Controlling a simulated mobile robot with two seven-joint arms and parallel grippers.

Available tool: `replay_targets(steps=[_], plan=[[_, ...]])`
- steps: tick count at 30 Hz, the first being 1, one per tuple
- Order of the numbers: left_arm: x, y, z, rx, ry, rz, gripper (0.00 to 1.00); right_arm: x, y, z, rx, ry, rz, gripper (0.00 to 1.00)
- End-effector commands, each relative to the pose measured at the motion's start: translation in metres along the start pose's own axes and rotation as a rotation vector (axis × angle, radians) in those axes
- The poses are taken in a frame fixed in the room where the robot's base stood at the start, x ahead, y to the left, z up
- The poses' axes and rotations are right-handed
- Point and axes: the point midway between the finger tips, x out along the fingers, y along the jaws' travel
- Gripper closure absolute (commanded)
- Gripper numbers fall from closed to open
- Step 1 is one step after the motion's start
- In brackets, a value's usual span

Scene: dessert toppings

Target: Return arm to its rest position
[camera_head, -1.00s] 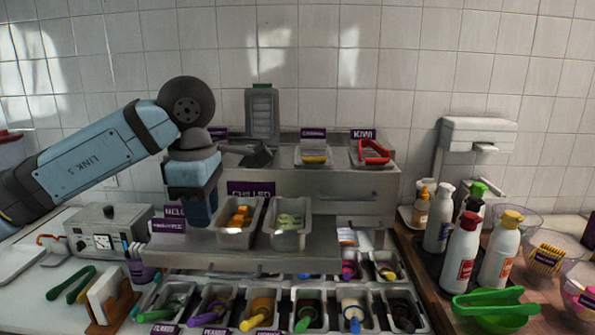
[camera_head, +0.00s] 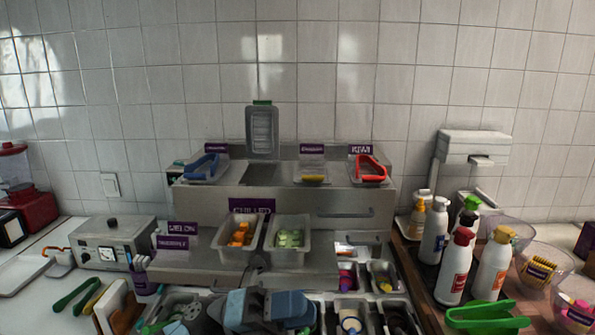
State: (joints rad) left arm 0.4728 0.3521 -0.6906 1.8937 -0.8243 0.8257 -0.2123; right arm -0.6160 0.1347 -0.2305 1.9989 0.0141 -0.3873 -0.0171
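My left arm lies low at the bottom middle of the head view, in front of the stepped topping stand. Its blue and grey links cover part of the front row of topping tubs. My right gripper is not in view.
The chilled tubs hold orange cubes (camera_head: 240,236) and green pieces (camera_head: 289,240). Blue tongs (camera_head: 203,166) and red tongs (camera_head: 371,168) rest on the upper shelf. The air above the stand is clear.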

Motion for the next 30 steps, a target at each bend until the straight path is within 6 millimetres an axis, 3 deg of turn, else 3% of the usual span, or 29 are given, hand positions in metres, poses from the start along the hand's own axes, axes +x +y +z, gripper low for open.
replay_targets(steps=[6,11,14,18,21,25,30], plan=[[-0.057,0.030,0.003,-0.408,-0.551,-0.133,0.72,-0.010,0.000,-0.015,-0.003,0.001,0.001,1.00],[-0.122,0.071,-0.023,-0.722,-0.947,-0.184,0.72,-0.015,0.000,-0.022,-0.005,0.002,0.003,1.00],[-0.166,0.100,-0.059,-0.924,-1.194,-0.199,0.72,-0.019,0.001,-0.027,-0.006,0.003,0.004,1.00],[-0.224,0.134,-0.133,-1.205,-1.529,-0.202,0.72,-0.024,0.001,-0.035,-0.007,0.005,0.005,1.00],[-0.253,0.148,-0.190,-1.375,-1.724,-0.195,0.72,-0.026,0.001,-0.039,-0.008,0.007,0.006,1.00],[-0.275,0.156,-0.245,-1.523,-1.892,-0.185,0.72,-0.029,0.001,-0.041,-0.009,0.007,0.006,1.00],[-0.284,0.158,-0.277,-1.603,-1.981,-0.177,0.72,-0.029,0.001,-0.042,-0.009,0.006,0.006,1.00]])
